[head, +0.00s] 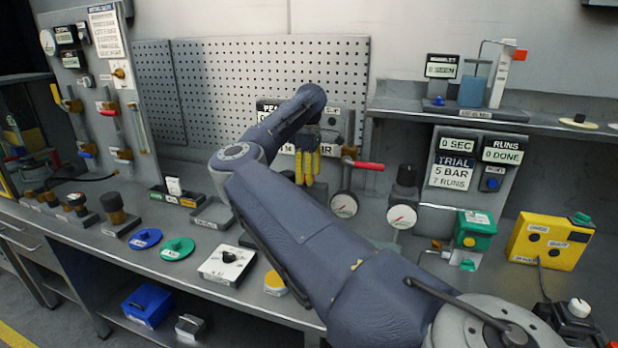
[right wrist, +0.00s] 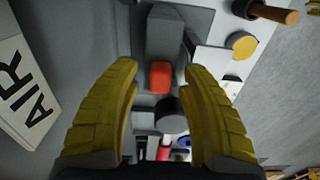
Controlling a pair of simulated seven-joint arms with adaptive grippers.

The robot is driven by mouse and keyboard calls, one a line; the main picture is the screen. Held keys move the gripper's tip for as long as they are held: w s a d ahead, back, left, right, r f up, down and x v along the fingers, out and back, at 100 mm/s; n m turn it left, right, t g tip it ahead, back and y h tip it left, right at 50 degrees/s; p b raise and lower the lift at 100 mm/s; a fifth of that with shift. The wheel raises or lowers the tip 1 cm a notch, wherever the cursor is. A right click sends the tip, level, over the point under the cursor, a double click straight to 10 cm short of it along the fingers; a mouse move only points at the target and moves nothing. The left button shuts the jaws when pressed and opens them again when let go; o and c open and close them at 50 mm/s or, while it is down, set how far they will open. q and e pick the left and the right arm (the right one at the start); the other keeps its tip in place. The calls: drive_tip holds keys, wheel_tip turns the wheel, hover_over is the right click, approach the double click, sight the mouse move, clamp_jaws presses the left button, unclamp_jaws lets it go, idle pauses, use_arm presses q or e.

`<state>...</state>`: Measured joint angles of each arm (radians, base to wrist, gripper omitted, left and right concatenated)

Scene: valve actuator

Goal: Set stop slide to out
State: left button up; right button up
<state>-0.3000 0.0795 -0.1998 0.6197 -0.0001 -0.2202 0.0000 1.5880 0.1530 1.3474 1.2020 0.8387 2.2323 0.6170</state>
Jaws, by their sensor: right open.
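My right gripper (head: 307,178) reaches in front of the pegboard panel, its yellow fingers pointing down, open and empty. In the right wrist view the open fingers (right wrist: 160,68) frame an orange-red block (right wrist: 160,77) on a grey housing (right wrist: 175,35), with a dark round knob (right wrist: 169,111) just below it in the picture. The fingers are apart from the red block on both sides. No label on it can be read, so I cannot tell for sure that it is the stop slide, or its position. My arm hides part of the bench in the head view. My left gripper is out of view.
A red-handled valve (head: 368,165) and a round gauge (head: 344,205) stand right of the gripper. Further right are a second gauge (head: 401,216), a green box (head: 475,231) and a yellow box (head: 551,242). Colored discs (head: 177,248) and a white switch plate (head: 226,265) lie at front left.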

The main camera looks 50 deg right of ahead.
drive_tip(key=shift+f, duration=0.3)
drive_tip(key=shift+c, duration=0.4)
clamp_jaws()
